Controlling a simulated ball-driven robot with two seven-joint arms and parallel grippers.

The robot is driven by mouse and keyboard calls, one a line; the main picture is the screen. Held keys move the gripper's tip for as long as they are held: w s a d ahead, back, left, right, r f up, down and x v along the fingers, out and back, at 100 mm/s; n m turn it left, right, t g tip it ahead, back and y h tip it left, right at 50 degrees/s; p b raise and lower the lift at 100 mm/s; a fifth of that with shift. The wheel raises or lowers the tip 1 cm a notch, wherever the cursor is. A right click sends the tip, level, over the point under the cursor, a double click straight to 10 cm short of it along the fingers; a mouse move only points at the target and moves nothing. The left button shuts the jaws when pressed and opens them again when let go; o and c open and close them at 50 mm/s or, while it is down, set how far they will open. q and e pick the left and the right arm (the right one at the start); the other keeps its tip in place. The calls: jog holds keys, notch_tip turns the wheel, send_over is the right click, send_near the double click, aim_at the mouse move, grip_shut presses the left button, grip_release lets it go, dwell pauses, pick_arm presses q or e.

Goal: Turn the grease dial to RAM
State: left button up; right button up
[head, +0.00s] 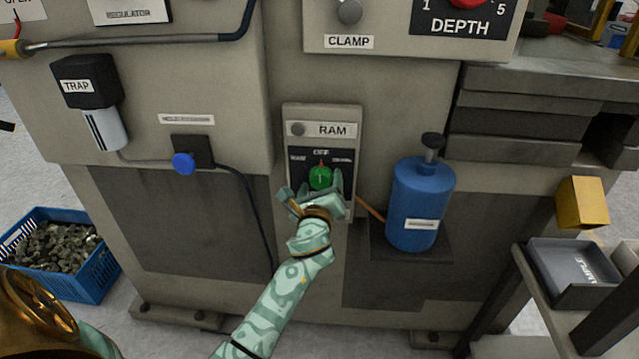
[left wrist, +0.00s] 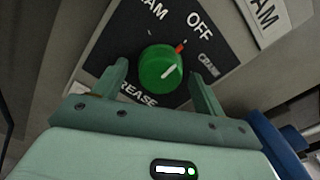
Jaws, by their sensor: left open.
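The grease dial (head: 320,178) is a round green knob with a red tip, on a dark plate under a RAM label (head: 333,130). A partly cut-off "AM" (left wrist: 151,8) is printed at the plate's upper left, and a partly covered "REASE" below the dial. My left gripper (head: 312,188) is open in front of the dial. In the left wrist view its fingers (left wrist: 160,74) stand on either side of the knob, with gaps visible. My right gripper is not in view.
A blue bottle (head: 420,205) stands on a bracket just right of the dial panel. A blue knob (head: 184,163) sticks out at the left. A blue crate of chips (head: 95,283) is on the floor at left; a grey tray (head: 540,262) is at right.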

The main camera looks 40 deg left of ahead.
pick_arm(q)
jog(key=c, duration=0.9)
jog(key=shift+c, duration=0.2)
jog(key=shift+n, duration=0.3)
jog(key=n, duration=0.2)
jog(key=shift+n, duration=0.3)
jog(key=n, duration=0.2)
jog(key=shift+n, duration=0.4)
jog(key=n, duration=0.3)
jog(key=shift+n, duration=1.7)
